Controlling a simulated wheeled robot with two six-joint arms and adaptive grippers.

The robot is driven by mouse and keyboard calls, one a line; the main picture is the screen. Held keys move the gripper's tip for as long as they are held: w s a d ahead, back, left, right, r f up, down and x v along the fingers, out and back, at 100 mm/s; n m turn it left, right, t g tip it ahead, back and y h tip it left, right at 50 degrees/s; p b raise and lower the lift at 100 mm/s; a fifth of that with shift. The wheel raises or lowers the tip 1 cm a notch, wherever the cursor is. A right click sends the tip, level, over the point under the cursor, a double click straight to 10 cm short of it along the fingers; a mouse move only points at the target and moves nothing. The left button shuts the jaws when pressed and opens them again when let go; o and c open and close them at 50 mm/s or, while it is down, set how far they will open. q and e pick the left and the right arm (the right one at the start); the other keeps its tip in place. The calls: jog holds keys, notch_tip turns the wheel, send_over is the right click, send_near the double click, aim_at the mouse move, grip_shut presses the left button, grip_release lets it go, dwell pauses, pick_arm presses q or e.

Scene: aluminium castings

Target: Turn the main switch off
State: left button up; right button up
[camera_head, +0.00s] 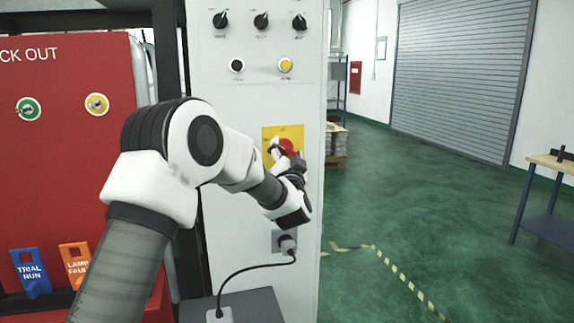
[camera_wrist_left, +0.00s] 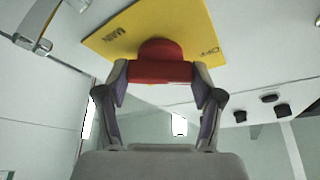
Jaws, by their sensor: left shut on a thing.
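The main switch is a red knob (camera_head: 287,147) on a yellow plate (camera_head: 269,135) on the front of a pale grey cabinet (camera_head: 248,95). My left gripper (camera_head: 286,160) reaches it from the left and covers part of the plate. In the left wrist view the fingers are shut on the red handle (camera_wrist_left: 160,71), one on each side. The yellow plate (camera_wrist_left: 120,38) there shows "MAIN" and "OFF". The handle's bar lies across the picture in that view. Which marked position it points to I cannot tell. My right gripper is not in view.
Black knobs (camera_head: 261,20) and a yellow button (camera_head: 285,65) sit higher on the cabinet. A socket with a plugged black cable (camera_head: 262,265) is below the switch. A red lockout board (camera_head: 65,160) stands left. Green floor (camera_head: 400,220) is open to the right.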

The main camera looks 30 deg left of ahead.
pick_arm(q)
jog(key=shift+f+n+y+b, duration=0.3)
jog(key=shift+n+y+b, duration=0.15)
jog(key=shift+n, duration=0.35)
jog(key=o, duration=1.1)
jog(key=shift+o, duration=0.2)
jog(key=shift+a+r, duration=0.1)
jog(key=v, duration=1.2)
